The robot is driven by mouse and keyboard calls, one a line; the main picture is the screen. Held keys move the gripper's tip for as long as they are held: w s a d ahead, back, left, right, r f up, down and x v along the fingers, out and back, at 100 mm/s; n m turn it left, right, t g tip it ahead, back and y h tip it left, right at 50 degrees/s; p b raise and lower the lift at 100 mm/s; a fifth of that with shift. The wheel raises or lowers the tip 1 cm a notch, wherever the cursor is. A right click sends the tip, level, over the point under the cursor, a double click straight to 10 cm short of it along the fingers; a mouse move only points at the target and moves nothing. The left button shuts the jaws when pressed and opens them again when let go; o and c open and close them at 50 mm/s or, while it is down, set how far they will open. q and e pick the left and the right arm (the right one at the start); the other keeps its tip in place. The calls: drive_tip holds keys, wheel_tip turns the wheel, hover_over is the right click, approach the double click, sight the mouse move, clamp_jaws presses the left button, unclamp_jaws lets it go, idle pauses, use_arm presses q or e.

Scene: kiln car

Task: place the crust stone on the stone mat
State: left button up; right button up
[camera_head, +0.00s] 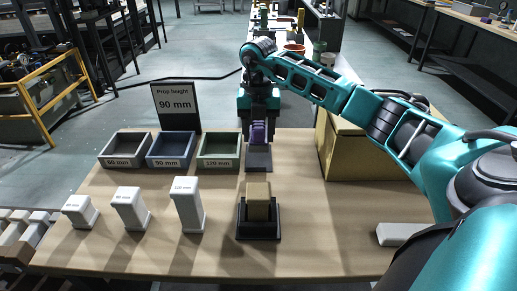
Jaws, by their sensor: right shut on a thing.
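My right gripper (259,122) points down at the far middle of the table, shut on a small purple piece, which I take to be the crust stone (259,134). The gripper hides the upper part of the stone. A dark grey flat square, apparently the stone mat (258,161), lies at and just in front of the stone's lower end. I cannot tell whether the stone touches the mat or hangs just above it. My left gripper is not in view.
A tan block (258,203) sits in a black stand nearer me. Three labelled trays, grey (112,160), blue (158,163) and green (207,163), stand left of the mat, before a "90 mm" sign (176,106). White posts (188,207) stand in front; a tan box (352,155) is at right.

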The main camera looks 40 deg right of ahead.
sight(259, 123)
drive_tip(key=shift+f, duration=0.25)
wheel_tip(259, 123, down, 4)
drive_tip(key=shift+f+b, duration=0.1)
drive_tip(key=shift+b, duration=0.25)
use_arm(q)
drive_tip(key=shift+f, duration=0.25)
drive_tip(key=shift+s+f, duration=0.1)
use_arm(e)
drive_tip(key=shift+f, duration=0.1)
drive_tip(key=o, duration=0.7)
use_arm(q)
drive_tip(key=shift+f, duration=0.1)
use_arm(e)
wheel_tip(259, 123, up, 11)
drive_tip(key=shift+r+p, duration=0.15)
drive_tip(key=shift+p, duration=0.8)
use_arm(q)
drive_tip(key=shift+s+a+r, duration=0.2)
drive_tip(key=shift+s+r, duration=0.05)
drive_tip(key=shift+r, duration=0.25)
use_arm(e)
drive_tip(key=shift+r, duration=0.5)
